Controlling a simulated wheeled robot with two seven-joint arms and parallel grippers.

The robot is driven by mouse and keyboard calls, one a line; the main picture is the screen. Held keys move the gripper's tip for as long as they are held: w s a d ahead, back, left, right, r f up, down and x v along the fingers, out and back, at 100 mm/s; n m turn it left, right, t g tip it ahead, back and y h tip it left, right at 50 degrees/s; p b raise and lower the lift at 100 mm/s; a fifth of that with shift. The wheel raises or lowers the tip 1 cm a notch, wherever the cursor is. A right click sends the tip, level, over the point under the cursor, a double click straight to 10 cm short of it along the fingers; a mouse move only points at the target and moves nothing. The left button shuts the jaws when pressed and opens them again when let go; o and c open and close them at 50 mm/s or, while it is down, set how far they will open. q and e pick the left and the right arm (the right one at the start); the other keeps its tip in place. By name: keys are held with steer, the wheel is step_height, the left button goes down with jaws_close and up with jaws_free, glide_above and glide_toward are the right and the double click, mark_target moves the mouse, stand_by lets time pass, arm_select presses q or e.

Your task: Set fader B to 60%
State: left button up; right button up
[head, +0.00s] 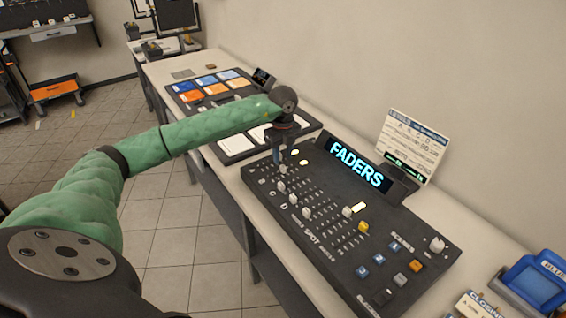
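The dark fader console (372,262) lies on the bench, with a lit sign (357,166) reading "FADERS" at its back. Pale fader caps stand at different places along their slots, one (282,170) close below my gripper, others (293,199) (307,212) nearer the front edge. The letters C and D can be made out; I cannot read B or tell surely which cap is fader B's. My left gripper (279,158) points down over the console's left end. Its fingers are small and partly hidden, so I cannot tell their opening or contact. My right gripper is out of view.
A pad board (186,99) with blue, orange and white tiles lies left of the console. A placard (412,145) stands behind it by the wall. A blue bin (538,284) and cards (478,306) are at the right. Tiled floor is free in front.

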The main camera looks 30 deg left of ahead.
mark_target(283, 166)
arm_select(q)
steer(key=shift+w+f+p, duration=0.1)
steer(key=shift+f+p, duration=0.65)
steer(key=shift+f, duration=1.65)
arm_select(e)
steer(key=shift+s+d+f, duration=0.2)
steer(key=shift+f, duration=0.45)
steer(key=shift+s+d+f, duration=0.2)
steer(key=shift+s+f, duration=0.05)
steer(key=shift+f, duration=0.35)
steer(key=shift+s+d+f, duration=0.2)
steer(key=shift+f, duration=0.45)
arm_select(q)
jaws_close()
